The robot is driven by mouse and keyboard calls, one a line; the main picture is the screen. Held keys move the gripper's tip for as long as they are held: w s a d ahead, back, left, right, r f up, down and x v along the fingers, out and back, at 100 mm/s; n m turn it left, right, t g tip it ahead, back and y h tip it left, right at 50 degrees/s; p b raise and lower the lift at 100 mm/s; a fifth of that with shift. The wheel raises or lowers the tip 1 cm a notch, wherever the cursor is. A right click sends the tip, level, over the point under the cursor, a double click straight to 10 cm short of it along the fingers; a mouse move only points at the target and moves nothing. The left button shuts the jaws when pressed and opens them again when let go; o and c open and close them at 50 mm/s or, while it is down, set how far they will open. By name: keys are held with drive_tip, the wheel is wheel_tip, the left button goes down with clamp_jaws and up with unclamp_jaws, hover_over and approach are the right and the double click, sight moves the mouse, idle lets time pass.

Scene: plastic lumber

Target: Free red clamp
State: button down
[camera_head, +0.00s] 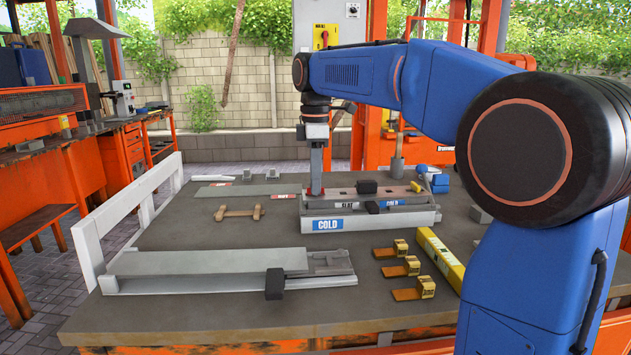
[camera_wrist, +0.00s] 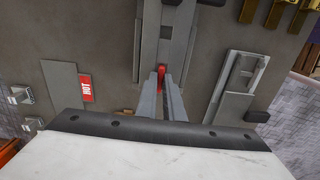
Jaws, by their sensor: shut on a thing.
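The red clamp (camera_wrist: 161,71) shows as a small red piece between the fingertips of my gripper (camera_wrist: 161,82) in the wrist view. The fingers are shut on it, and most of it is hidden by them. In the head view my gripper (camera_head: 316,188) points straight down at the left end of the grey fixture (camera_head: 352,224) with a blue COLD label. A little red shows at its tip there. The clamp is at the fixture; I cannot tell whether it still touches it.
A black-knobbed grey jig with a board (camera_head: 208,262) lies at front left. Several yellow-and-brass brackets (camera_head: 403,268) and a yellow level (camera_head: 440,259) lie at right. A wooden piece (camera_head: 238,212) and a HOT-labelled plate (camera_head: 241,190) lie left of the fixture. A white rail (camera_head: 131,220) edges the table.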

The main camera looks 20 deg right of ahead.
idle(0.3)
drive_tip(key=c, duration=1.9)
unclamp_jaws()
drive_tip(key=shift+o, duration=0.2)
wheel_tip(320, 180, up, 17)
drive_tip(key=shift+r, duration=0.2)
